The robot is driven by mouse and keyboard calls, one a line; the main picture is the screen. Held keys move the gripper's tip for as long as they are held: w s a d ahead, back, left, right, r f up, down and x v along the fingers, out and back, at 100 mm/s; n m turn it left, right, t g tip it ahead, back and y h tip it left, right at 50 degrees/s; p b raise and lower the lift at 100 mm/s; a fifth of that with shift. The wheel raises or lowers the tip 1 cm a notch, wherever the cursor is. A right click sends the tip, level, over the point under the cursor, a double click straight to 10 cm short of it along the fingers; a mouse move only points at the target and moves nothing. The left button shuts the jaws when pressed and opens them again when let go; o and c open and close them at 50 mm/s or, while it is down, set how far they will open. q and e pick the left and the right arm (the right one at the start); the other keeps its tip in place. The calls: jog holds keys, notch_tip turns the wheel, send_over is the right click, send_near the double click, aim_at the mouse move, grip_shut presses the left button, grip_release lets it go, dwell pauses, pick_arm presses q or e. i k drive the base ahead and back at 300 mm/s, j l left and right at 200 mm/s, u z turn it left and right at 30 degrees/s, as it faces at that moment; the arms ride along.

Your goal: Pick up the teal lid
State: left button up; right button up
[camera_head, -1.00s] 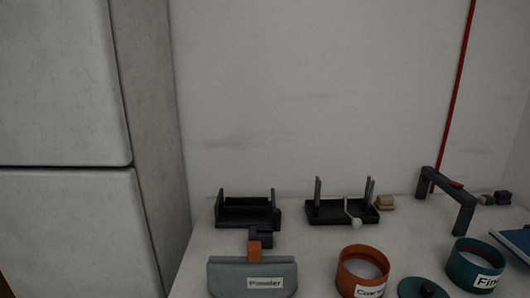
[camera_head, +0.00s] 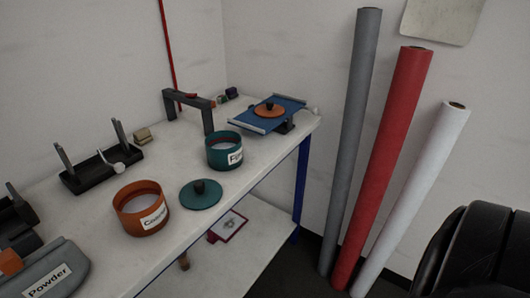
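The teal lid (camera_head: 201,195) lies flat on the white workbench, its dark knob facing up. It sits between the orange container labelled like "Coarse" (camera_head: 142,208) and the teal container labelled like "Fine" (camera_head: 224,151). Both containers are open at the top and hold pale contents. Neither of my grippers shows in the head view.
The bench (camera_head: 190,232) ends just in front of the lid. A grey "Powder" container (camera_head: 52,268), a dark rack (camera_head: 92,174), a dark arch (camera_head: 190,105) and a blue tray (camera_head: 266,113) with an orange lid share it. Grey, red and white rolls (camera_head: 388,165) stand right.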

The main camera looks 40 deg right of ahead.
aim_at(200, 194)
jog(key=k+z, duration=0.1)
jog(key=z, duration=0.95)
